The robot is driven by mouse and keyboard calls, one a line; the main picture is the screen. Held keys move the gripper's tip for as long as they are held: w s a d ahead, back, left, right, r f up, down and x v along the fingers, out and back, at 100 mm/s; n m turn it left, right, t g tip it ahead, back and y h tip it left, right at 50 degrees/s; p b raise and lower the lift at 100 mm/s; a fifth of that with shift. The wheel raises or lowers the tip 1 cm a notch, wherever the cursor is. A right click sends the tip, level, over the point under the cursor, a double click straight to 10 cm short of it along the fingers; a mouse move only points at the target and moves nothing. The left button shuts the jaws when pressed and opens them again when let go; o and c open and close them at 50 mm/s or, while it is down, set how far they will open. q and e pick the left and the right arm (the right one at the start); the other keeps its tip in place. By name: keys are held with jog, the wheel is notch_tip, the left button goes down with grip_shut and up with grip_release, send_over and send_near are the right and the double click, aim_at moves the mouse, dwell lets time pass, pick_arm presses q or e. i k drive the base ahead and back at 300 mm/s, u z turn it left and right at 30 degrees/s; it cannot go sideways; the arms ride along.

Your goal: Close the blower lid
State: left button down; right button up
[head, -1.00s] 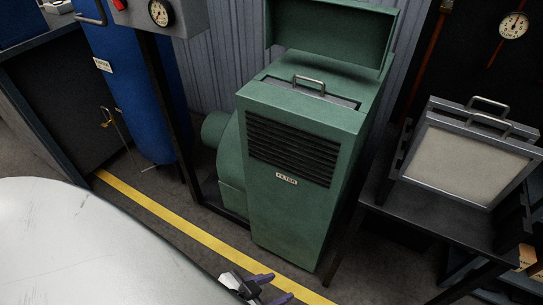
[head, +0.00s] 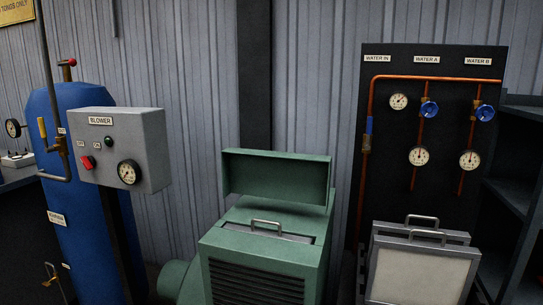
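The green blower (head: 262,249) stands in the lower middle of the head view, its lower part cut off by the frame edge. Its lid (head: 275,175) is open and stands up at the back of the top. In front of the lid a slot in the top shows, with a metal handle (head: 266,223) sticking up from it. Neither of my grippers is in view.
Framed filter panels with handles (head: 418,270) stand right of the blower. A grey control box labelled BLOWER (head: 120,150) and a blue tank (head: 75,200) stand left. A black board (head: 435,75) with copper pipes and gauges is behind right.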

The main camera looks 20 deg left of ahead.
aim_at(305, 179)
jog(key=z, duration=0.65)
jog(key=k, duration=0.15)
jog(key=u, duration=1.5)
jog(key=i, duration=0.5)
jog(key=z, duration=0.85)
